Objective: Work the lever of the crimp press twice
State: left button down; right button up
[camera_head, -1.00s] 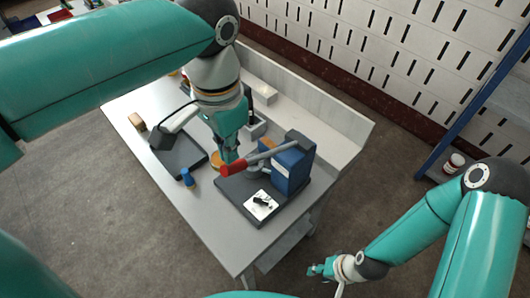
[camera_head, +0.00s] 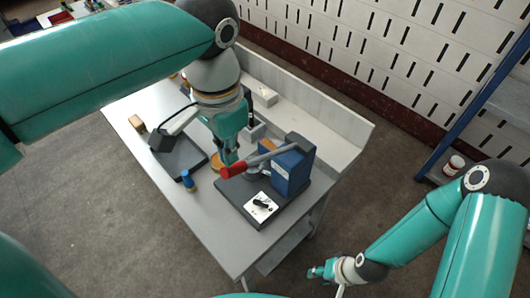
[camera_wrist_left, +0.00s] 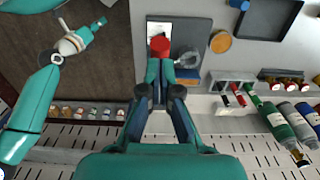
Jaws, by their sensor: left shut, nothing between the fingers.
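The crimp press has a blue body (camera_head: 291,172) on a dark base, with a grey lever (camera_head: 262,158) ending in a red grip (camera_head: 232,171). The lever points left, out over the table. My left gripper (camera_head: 231,158) is shut and empty, with its fingertips right at the red grip; whether they touch it I cannot tell. In the left wrist view the red grip (camera_wrist_left: 160,46) shows just beyond the shut fingertips (camera_wrist_left: 160,62). My right gripper (camera_head: 318,271) hangs off the front right of the table, far from the press; its jaws are too small to read.
A white plate with a black piece (camera_head: 262,206) lies on the press base. Several bottles (camera_wrist_left: 280,125) show in the wrist view. The table's front is clear.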

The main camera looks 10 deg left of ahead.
pick_arm(q)
notch_tip(320, 180, down, 11)
jog(key=b, duration=0.8)
notch_tip(320, 180, up, 11)
jog(key=p, duration=1)
jog(key=shift+r, duration=0.1)
notch_tip(320, 180, down, 12)
jog(key=r+b, duration=0.1)
jog(key=b, duration=0.7)
notch_tip(320, 180, up, 11)
jog(key=p, duration=1)
jog(key=shift+f, duration=0.1)
